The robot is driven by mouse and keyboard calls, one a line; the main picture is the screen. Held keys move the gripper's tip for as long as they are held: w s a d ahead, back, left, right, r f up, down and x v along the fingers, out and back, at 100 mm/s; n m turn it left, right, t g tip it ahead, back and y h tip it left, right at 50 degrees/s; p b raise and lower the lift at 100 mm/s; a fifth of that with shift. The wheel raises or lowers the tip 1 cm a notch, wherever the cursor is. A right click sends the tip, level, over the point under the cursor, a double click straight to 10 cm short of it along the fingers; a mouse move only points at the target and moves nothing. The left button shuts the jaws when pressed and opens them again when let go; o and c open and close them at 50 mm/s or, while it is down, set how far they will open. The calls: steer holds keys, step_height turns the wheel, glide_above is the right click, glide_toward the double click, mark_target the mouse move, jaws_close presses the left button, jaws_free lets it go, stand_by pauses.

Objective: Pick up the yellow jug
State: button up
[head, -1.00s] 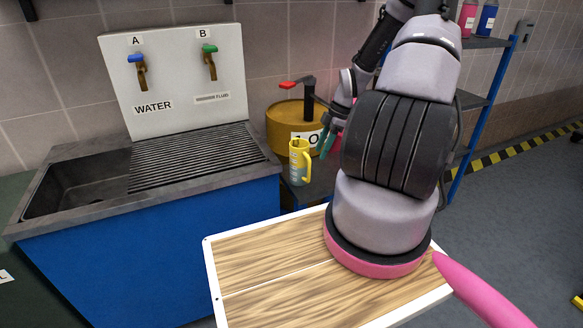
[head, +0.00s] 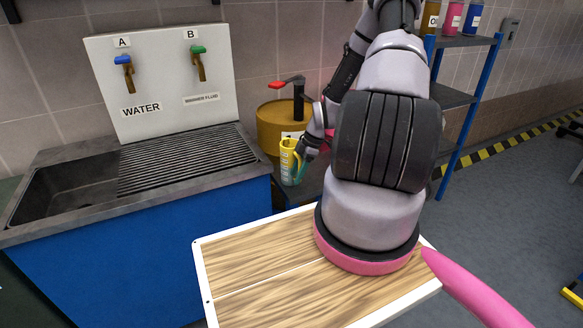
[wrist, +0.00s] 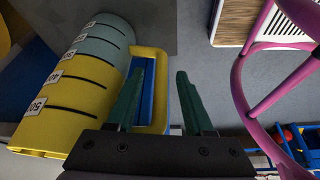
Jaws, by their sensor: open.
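The yellow jug (head: 289,152) stands upright beside the sink unit, in front of the yellow drum. In the wrist view the jug (wrist: 60,125) fills the left side, with numbered marks on its wall and its yellow handle (wrist: 150,55) toward the middle. My gripper (wrist: 157,85) is open. One green finger lies between the jug's wall and the handle, over the handle's opening, and the other is on the handle's outer side. In the head view my gripper (head: 300,163) is at the jug's right side, partly hiding the handle.
The yellow drum (head: 275,122) with a red-handled tap stands just behind the jug. The blue sink unit (head: 140,250) is to the left. A shelf rack (head: 455,97) with bottles is to the right. My wood-topped tray is in front.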

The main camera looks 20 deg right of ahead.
steer(key=shift+a+f, duration=0.1)
steer(key=shift+f, duration=0.25)
jaws_close()
stand_by(1.2)
